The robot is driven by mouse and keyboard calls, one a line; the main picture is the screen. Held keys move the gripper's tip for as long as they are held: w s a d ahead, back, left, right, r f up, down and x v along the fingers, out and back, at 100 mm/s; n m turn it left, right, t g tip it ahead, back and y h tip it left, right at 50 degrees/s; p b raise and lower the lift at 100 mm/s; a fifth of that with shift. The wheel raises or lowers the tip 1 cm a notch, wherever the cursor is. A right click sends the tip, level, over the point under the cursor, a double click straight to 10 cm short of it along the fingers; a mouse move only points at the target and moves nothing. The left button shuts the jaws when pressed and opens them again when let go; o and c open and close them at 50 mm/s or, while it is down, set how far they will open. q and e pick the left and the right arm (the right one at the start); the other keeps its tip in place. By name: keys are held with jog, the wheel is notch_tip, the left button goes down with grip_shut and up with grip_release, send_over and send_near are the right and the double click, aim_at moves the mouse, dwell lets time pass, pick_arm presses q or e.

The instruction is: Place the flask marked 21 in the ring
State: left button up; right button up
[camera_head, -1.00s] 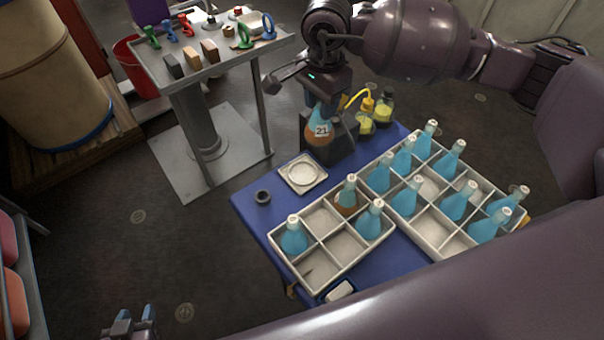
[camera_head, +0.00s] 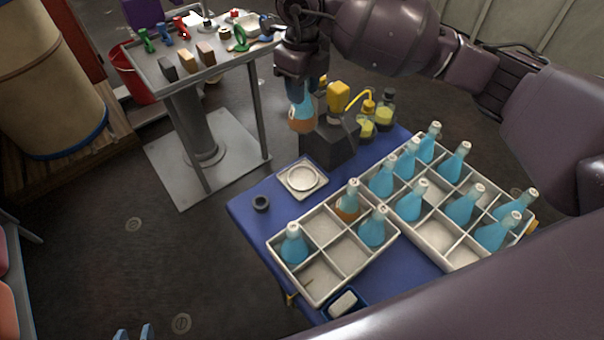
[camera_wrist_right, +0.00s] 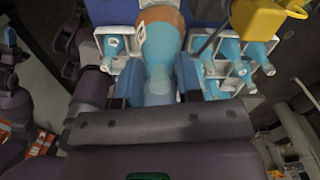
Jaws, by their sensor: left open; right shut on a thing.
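The flask marked 21 (camera_head: 301,119) has blue glass above and an orange-brown lower part. My right gripper (camera_head: 302,88) is shut on its neck and holds it upright in the air, at the back of the blue table (camera_head: 240,207). Its label is not readable now. In the right wrist view the flask (camera_wrist_right: 161,42) sits between the fingers. The ring (camera_head: 261,203), small and dark, lies on the table's left part, apart from the flask and below it in the picture. My left gripper (camera_head: 134,333) is open at the bottom edge, mostly cut off.
A white scale (camera_head: 302,178) stands beside the ring. Two divided crates (camera_head: 322,296) (camera_head: 462,263) hold several blue flasks and one brown one. A grey side table (camera_head: 205,70) with tools is behind left.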

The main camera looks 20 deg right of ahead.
notch_tip(320, 180, down, 20)
jog(key=b, duration=0.2)
jog(key=shift+b, duration=0.4)
jog(key=shift+r, duration=0.1)
jog(key=o, duration=0.8)
jog(key=shift+c, duration=0.2)
